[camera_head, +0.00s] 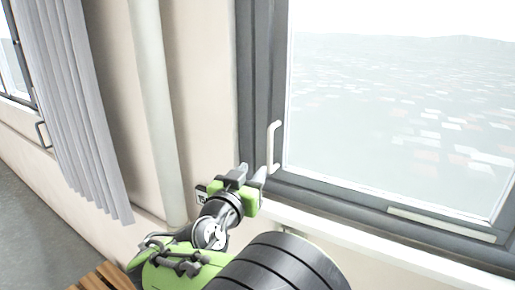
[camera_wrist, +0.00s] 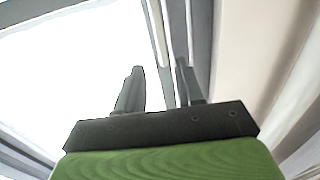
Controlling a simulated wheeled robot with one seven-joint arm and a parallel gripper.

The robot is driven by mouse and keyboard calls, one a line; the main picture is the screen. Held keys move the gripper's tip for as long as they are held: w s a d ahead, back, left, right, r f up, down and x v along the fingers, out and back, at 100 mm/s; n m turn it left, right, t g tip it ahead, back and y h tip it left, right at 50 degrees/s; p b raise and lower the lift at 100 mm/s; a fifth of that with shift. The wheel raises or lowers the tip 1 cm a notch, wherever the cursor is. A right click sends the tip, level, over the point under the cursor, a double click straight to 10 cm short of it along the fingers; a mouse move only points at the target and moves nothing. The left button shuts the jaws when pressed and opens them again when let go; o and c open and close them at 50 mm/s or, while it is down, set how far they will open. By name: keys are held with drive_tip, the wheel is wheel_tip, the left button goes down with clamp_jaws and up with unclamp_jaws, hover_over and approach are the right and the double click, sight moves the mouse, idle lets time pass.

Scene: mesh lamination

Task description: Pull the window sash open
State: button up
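The window sash (camera_head: 262,85) has a dark grey frame around a large glass pane and looks closed in the head view. A white upright bar handle (camera_head: 273,147) is on its left frame member. My gripper (camera_head: 252,172) is just below and left of the handle's lower end, with its fingers pointing up toward the window. In the wrist view my gripper (camera_wrist: 160,66) has its two dark fingers apart. A pale narrow bar (camera_wrist: 157,35) runs between and beyond the fingertips there; it looks like the handle, but contact cannot be told.
A white sill (camera_head: 350,245) runs under the window. A pale vertical pipe (camera_head: 157,110) and a grey curtain (camera_head: 70,100) are to the left. A second window (camera_head: 15,60) stands at the far left. Wooden slats (camera_head: 103,277) are low at the bottom left, by grey floor (camera_head: 40,215).

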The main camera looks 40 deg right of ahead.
sight(269, 150)
drive_tip(key=p+x, duration=0.3)
drive_tip(key=x, duration=1.1)
drive_tip(key=shift+d, duration=0.1)
clamp_jaws()
